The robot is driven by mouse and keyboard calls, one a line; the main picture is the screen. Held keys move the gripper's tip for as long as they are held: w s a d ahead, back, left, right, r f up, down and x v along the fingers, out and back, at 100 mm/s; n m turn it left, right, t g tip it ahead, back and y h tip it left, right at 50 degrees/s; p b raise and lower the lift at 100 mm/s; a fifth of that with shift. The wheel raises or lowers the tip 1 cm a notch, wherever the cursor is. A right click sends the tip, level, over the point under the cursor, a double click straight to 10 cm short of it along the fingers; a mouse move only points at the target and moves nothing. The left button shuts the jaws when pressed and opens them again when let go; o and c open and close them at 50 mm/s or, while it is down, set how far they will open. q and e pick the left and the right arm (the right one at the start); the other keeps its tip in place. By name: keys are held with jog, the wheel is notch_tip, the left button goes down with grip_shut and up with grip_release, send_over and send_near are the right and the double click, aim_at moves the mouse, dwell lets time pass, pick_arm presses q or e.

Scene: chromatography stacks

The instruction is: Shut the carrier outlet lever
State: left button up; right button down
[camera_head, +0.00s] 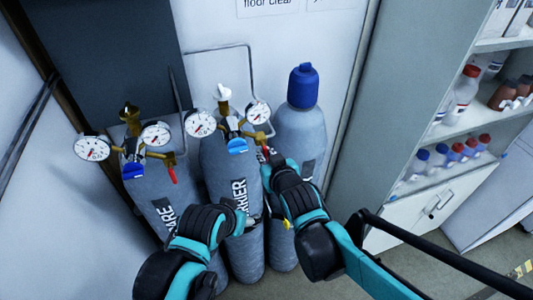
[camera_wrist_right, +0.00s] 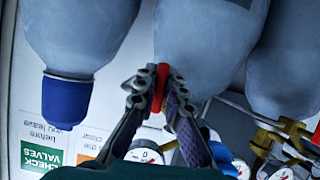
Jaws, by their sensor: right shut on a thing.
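The carrier cylinder (camera_head: 217,160) is the grey middle one, with a label partly hidden to "RRIER". Its brass regulator (camera_head: 232,128) has two gauges and a blue knob (camera_head: 237,146). The red outlet lever (camera_head: 266,152) shows as a small piece at the regulator's right. In the right wrist view the red lever (camera_wrist_right: 160,88) is between the fingers of my right gripper (camera_wrist_right: 160,82), which is shut on it. In the head view my right gripper (camera_head: 268,160) hides most of the lever. My left gripper (camera_head: 238,215) is low before the carrier cylinder; its fingers are unclear.
A spare cylinder (camera_head: 125,185) with its own regulator and a hanging red lever (camera_head: 172,174) stands at left. A blue-capped cylinder (camera_head: 300,130) stands close at right. A thin metal pipe (camera_head: 250,70) runs up the wall. Shelves with bottles (camera_head: 465,150) are farther right.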

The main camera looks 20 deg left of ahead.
jog(key=shift+s+m, duration=0.1)
jog(key=shift+m, duration=0.2)
jog(key=c, duration=1.6)
grip_release()
jog(key=v, duration=1.2)
